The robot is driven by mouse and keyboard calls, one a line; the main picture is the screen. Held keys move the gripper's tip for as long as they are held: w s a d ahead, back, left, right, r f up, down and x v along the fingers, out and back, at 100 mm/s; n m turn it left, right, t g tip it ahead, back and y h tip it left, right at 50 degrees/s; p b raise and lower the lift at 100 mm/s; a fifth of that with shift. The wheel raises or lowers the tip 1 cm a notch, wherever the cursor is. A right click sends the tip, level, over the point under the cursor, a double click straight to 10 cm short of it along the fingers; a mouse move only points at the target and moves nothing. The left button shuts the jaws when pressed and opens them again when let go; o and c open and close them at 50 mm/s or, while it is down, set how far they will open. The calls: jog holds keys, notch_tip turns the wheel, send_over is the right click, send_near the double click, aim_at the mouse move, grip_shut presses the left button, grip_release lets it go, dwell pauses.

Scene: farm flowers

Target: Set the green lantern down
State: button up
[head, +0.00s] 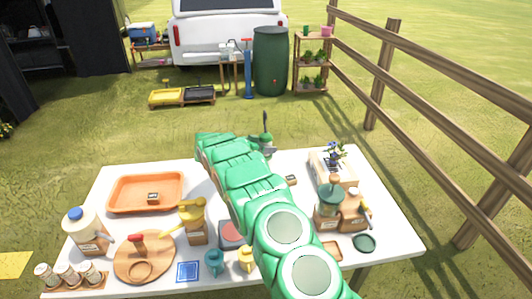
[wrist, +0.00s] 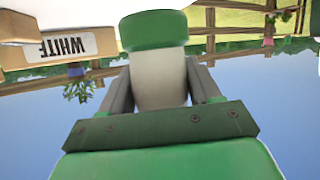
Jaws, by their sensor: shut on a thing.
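The green lantern shows at the far end of my arm in the head view (head: 266,137), small and partly hidden, with a thin dark part standing up above it. In the wrist view it is a pale body with a green end (wrist: 158,75), held between the two grey fingers of my gripper (wrist: 160,88). My gripper (head: 262,148) is shut on it near the back edge of the white table (head: 300,160). I cannot tell whether the lantern touches the table, as my arm hides the surface below.
An orange tray (head: 147,207) is at the table's left. A planter box (head: 345,172) with a plant stands back right; a wooden box labelled WHITE shows in the wrist view (wrist: 55,47). A green-topped jar (head: 329,200), a yellow-topped grinder (head: 195,225) and cups stand nearer. A fence runs at right.

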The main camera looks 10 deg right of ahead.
jog(key=shift+f, duration=1.35)
jog(key=shift+f, duration=0.15)
jog(key=o, duration=1.3)
jog(key=shift+c, duration=0.2)
jog(key=shift+s+a+r, duration=0.1)
jog(key=shift+a+r, duration=0.05)
jog(key=shift+r, duration=0.05)
jog(key=v, duration=1.1)
jog(key=shift+a+r, duration=0.25)
